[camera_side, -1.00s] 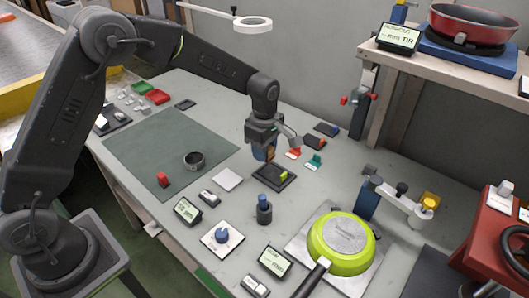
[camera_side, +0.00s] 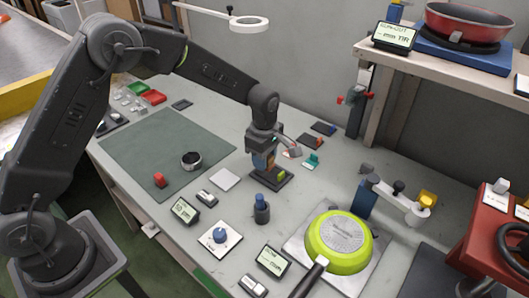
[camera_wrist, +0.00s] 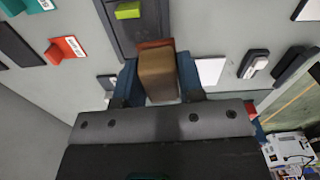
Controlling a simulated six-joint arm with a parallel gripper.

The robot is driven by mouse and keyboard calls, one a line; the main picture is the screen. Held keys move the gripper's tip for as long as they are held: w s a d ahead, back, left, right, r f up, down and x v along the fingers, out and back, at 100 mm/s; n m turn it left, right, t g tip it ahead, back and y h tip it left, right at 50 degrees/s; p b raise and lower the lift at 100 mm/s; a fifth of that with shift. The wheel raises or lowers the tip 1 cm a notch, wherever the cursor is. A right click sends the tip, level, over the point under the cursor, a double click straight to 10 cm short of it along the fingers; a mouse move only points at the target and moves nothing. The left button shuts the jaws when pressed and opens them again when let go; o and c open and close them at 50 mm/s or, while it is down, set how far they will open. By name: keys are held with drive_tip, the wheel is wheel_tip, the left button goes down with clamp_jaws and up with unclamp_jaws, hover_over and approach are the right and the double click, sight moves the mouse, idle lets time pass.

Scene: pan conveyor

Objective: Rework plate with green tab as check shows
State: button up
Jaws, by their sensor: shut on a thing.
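A dark flat plate (camera_side: 268,182) with a green tab (camera_side: 282,175) lies on the grey bench below my gripper. In the wrist view the plate (camera_wrist: 148,32) and its green tab (camera_wrist: 128,10) show ahead of the jaws. My gripper (camera_side: 262,166) points down over the plate's left end. Its blue fingers are shut on a brown block (camera_wrist: 157,72) with a reddish-brown far edge. The block overlaps the plate's near end in the wrist view. I cannot tell whether its underside touches the plate.
Red (camera_side: 291,152) and teal (camera_side: 312,160) tagged pieces lie right of my gripper, near plates with orange (camera_side: 312,141) and blue tabs. A dark cylinder (camera_side: 262,209) stands in front. A green upside-down pan (camera_side: 340,238) is at front right. A green mat (camera_side: 150,150) lies left.

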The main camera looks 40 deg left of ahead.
sight(264, 180)
wheel_tip(264, 180, down, 5)
drive_tip(key=shift+f, duration=0.1)
drive_tip(key=shift+w+f, duration=0.2)
drive_tip(key=shift+w, duration=0.05)
drive_tip(key=shift+w+f, duration=0.1)
drive_tip(key=shift+w, duration=0.3)
drive_tip(key=shift+c, duration=0.3)
drive_tip(key=shift+w, duration=1.35)
drive_tip(key=shift+s, duration=2)
drive_tip(key=shift+r, duration=4.15)
